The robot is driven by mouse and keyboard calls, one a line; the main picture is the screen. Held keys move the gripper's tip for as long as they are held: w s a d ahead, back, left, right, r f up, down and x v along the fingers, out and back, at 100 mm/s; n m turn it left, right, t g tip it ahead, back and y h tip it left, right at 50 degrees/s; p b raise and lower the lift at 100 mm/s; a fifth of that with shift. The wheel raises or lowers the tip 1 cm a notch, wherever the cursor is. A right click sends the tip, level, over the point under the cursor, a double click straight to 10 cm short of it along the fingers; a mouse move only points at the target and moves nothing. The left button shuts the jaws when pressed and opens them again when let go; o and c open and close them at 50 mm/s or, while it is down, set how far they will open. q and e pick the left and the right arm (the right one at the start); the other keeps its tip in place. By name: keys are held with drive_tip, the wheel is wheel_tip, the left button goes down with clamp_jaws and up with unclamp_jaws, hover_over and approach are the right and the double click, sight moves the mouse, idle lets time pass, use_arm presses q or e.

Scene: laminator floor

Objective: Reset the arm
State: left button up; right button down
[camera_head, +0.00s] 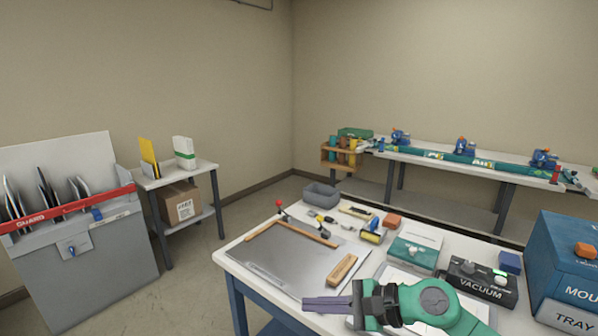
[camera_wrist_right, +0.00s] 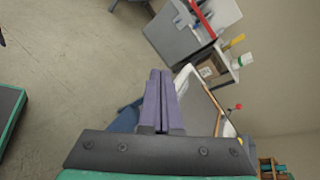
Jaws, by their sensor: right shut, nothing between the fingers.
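My right arm comes in from the lower right in the head view. Its gripper (camera_head: 328,304) is at the front edge of the white worktable (camera_head: 233,257), pointing left. Its two purple fingers are together with nothing between them. In the right wrist view the same gripper (camera_wrist_right: 160,75) shows its fingers side by side and touching, in front of the table corner. My left gripper is in neither view.
The worktable holds a metal plate (camera_head: 290,262), a wooden block (camera_head: 342,269), a grey bin (camera_head: 321,195) and a vacuum box (camera_head: 482,281). A blue box (camera_head: 565,255) stands at the right. A grey guard cabinet (camera_head: 85,265) stands left; floor between is clear.

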drive_tip(key=w+r+m+t+y, duration=0.25)
drive_tip(key=r+m+t, duration=0.7)
drive_tip(key=m, duration=0.75)
drive_tip(key=d+f+m+h, duration=0.6)
drive_tip(key=d+m+h, duration=0.15)
drive_tip(key=m, duration=0.55)
drive_tip(key=d+f+m+h, duration=0.65)
drive_tip(key=d+m, duration=0.25)
drive_tip(key=m, duration=0.4)
drive_tip(key=s+d+f+m+g, duration=0.3)
drive_tip(key=s+f+m+g, duration=0.9)
drive_tip(key=s+f, duration=1.1)
drive_tip(key=f, duration=1.9)
drive_tip(key=s+d+f+g+h, duration=0.1)
drive_tip(key=s+d+f, duration=0.2)
drive_tip(key=s+f, duration=1)
drive_tip(key=s, duration=0.3)
drive_tip(key=shift+s+f, duration=0.15)
drive_tip(key=shift+f, duration=0.1)
drive_tip(key=shift+g, duration=0.25)
